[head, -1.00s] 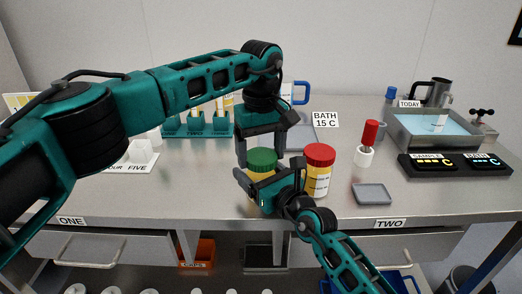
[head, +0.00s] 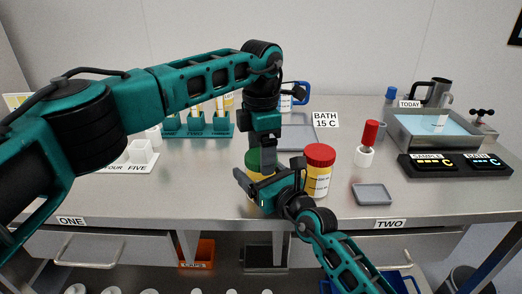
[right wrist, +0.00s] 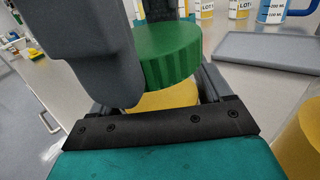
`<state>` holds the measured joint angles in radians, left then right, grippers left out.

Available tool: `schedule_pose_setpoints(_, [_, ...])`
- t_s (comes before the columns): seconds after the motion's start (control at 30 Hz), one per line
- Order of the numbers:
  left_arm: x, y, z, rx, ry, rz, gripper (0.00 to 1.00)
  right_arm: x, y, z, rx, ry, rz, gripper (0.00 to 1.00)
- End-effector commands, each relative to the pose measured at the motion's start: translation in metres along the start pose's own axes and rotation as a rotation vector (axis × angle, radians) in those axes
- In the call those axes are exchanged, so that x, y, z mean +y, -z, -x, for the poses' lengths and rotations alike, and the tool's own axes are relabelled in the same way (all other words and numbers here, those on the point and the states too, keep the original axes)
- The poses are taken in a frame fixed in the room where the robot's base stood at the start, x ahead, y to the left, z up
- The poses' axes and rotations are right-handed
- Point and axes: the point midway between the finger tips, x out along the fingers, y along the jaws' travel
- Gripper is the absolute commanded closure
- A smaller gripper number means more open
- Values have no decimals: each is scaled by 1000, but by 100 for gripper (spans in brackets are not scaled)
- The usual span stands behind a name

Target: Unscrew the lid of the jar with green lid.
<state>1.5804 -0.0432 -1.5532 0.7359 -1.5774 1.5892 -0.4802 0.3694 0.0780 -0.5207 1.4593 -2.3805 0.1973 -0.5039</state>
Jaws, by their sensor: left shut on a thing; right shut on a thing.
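The jar with the green lid stands on the bench; its green lid (head: 252,160) shows in the head view mostly hidden behind my grippers. In the right wrist view the ribbed green lid (right wrist: 168,53) sits above the jar's yellow body (right wrist: 150,101). My left gripper (head: 266,165) comes down from above and is shut on the lid. My right gripper (head: 247,186) reaches in from the front, lower down, and is shut on the jar's body. Whether the lid is still threaded on cannot be told.
A jar with a red lid (head: 318,170) stands close to the right of my grippers. A teal tube rack (head: 197,124) stands behind left.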

Motion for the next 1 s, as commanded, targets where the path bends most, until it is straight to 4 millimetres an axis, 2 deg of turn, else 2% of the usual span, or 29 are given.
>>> schedule_pose_setpoints(0.7, [0,0,1,2,1,1362,58,-1,1,0,2,2,0,100])
schedule_pose_setpoints(0.9, [-1,0,1,2,1,1627,58,-1,1,0,2,2,0,100])
schedule_pose_setpoints(1.0, [-1,0,1,2,1,1655,58,-1,1,0,2,2,0,100])
